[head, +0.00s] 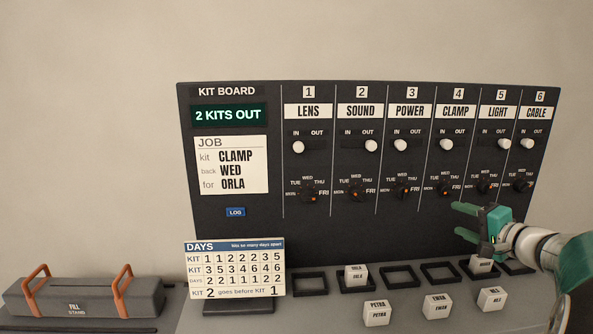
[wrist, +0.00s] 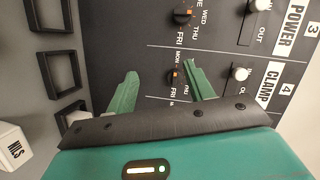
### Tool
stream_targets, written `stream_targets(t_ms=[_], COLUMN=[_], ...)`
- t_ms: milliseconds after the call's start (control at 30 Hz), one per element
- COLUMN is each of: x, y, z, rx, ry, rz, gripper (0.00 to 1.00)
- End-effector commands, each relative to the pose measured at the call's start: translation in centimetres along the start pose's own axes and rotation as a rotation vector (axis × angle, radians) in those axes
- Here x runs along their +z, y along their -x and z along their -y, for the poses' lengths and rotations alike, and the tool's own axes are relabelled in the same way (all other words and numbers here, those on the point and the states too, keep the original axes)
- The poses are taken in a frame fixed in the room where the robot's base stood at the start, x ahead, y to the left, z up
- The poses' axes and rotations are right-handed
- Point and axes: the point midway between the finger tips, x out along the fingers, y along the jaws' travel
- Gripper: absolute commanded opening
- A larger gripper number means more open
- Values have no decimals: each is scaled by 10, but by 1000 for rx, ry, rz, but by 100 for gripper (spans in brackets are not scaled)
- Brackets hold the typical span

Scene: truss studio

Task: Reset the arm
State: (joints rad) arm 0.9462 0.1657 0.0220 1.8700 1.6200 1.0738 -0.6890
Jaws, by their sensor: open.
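My gripper (head: 460,221) is open and empty, in front of the lower right of the dark kit board (head: 250,232), near the clamp dial (head: 446,188). In the wrist view its two green fingers (wrist: 160,78) stand apart, with the clamp dial (wrist: 174,75) seen between them. I cannot tell whether either finger touches the board. The clamp slider knob (head: 446,144) is at IN. The sound knob (head: 370,146) and light knob (head: 504,144) are at OUT. The lens, power and cable knobs are at IN. The job card (head: 231,165) reads CLAMP, back WED, for ORLA.
A row of square frames (head: 311,284) lies below the board. An ORLA block (head: 356,274) and another block (head: 482,264) sit in two. Loose blocks (head: 376,312) lie in front. A DAYS card (head: 235,268) stands left. A grey case (head: 84,297) with orange handles is far left.

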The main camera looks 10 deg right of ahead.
Motion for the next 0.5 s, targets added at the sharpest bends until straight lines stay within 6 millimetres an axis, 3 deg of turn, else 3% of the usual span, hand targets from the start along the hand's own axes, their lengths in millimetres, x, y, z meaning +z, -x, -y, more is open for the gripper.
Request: stream_targets(t_ms=[33, 233, 400, 500], x=[37, 175, 282, 329], y=[-10, -18, 11, 38], z=[12, 30, 27, 18], rx=[36, 223, 400, 496], ry=[32, 177, 376, 516], rz=[76, 350, 546, 625], gripper=[53, 53, 53, 53])
